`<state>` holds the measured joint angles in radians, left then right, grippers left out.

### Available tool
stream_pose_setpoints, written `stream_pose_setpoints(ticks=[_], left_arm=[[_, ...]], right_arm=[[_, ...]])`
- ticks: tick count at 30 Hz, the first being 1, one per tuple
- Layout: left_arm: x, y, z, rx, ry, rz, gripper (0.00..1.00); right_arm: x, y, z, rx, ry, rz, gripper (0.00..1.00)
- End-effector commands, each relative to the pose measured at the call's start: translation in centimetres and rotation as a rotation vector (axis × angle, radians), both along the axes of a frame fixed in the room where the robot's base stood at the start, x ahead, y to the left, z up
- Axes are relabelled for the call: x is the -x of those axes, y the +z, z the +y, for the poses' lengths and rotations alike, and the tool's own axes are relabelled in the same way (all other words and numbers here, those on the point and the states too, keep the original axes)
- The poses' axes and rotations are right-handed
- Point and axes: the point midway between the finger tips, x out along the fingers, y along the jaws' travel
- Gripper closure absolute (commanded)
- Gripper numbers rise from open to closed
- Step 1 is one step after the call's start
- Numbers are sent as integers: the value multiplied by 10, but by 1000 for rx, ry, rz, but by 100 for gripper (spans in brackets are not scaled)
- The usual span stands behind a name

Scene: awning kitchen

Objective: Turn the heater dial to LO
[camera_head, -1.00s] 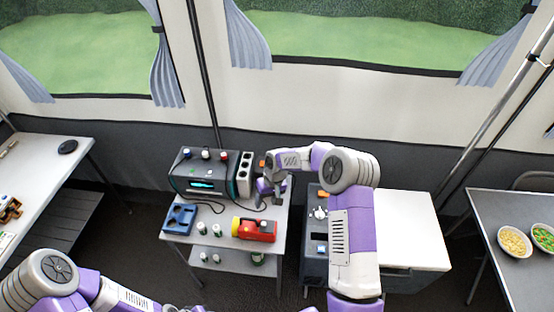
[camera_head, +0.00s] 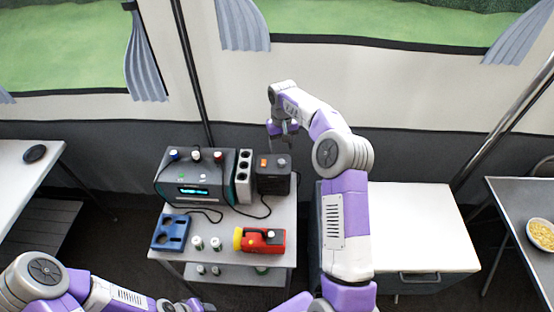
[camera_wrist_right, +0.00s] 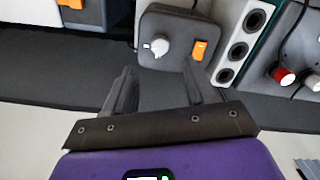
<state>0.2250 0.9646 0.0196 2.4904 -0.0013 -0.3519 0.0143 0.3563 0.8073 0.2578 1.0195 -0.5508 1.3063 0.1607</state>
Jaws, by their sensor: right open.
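A small dark box (camera_head: 273,178) with a dial and an orange switch, apparently the heater, stands at the table's back right corner. In the right wrist view its pale dial (camera_wrist_right: 160,47) sits left of the orange switch (camera_wrist_right: 199,50). A small white mark shows at the dial's left; no lettering is readable. My right gripper (camera_head: 282,146) is open and empty, above and behind the box in the head view. In the right wrist view its fingertips (camera_wrist_right: 160,75) are spread to either side below the dial, apart from it. My left gripper is out of view.
A grey power strip (camera_head: 243,175) and a large dark unit with several knobs (camera_head: 200,180) stand left of the box. A red and yellow torch (camera_head: 260,240), a blue tray (camera_head: 170,233) and small canisters lie in front. A white-topped cabinet (camera_head: 420,225) stands right.

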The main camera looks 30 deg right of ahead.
Motion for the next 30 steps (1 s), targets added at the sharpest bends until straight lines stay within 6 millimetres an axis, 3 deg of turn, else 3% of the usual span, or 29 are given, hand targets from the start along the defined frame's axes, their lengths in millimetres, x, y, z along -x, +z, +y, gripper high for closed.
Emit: stream_pose_setpoints(ticks=[16,27,30], left_arm=[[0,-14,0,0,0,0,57],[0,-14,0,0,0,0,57],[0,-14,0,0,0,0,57]], right_arm=[[1,-70,0,-1,1,1,44],[0,-77,0,-1,1,-1,44],[0,-77,0,-1,1,-1,56]])
